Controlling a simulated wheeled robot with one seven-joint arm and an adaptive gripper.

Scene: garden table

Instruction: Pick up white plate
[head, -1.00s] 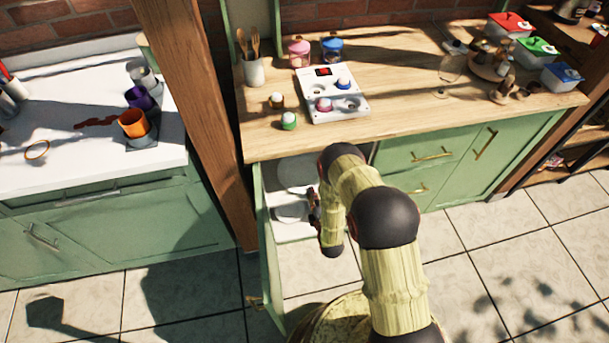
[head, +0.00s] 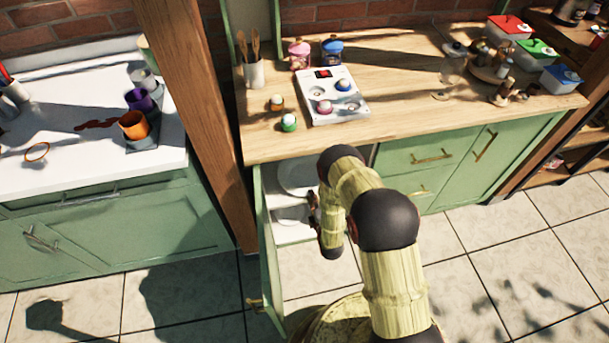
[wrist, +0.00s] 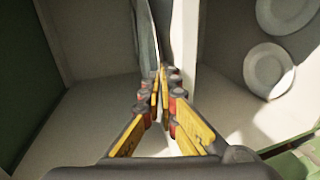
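Two white plates show inside the open green cabinet below the wooden counter. In the head view, one plate (head: 297,176) is higher up and the other (head: 290,215) lower, both partly in shade. In the wrist view, the plates are at the right, one (wrist: 268,70) below the other (wrist: 288,14), which is cut by the frame edge. My gripper (head: 314,208) is at the cabinet opening, right beside the lower plate in the head view. In the wrist view, its fingers (wrist: 164,76) converge to a narrow gap at the tips. Both plates there are apart from the fingers.
A pale upright panel (wrist: 185,35) stands just beyond my fingertips, with a thin grey edge (wrist: 146,35) left of it. The green cabinet door (head: 267,262) stands open at the left. The wooden counter (head: 400,105) overhangs the cabinet. The tiled floor (head: 480,270) at right is clear.

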